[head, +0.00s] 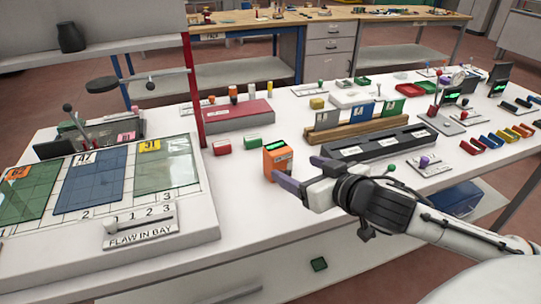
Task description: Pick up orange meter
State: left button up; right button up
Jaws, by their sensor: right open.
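The orange meter (278,160) is a small upright box with a green display on its slanted top. It stands on the white table near the front edge, in the middle of the view. My right gripper (300,173) comes in from the right with its purple-tipped fingers parted. One finger reaches just in front of the meter's lower right and the other is to its right. I cannot tell whether either finger touches it. My left gripper is not in view.
A flaw-in-bay board (205,200) with glass panes stands left of the meter. A black slotted tray (385,145) lies behind my right gripper. A red post (193,90) rises at the back left.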

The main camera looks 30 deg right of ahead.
aim_at(283, 161)
jog(key=shift+x, duration=4.6)
jog(key=shift+s+d, duration=0.1)
jog(key=shift+c, duration=0.2)
jog(key=shift+r, duration=0.1)
jog(key=c, duration=1.3)
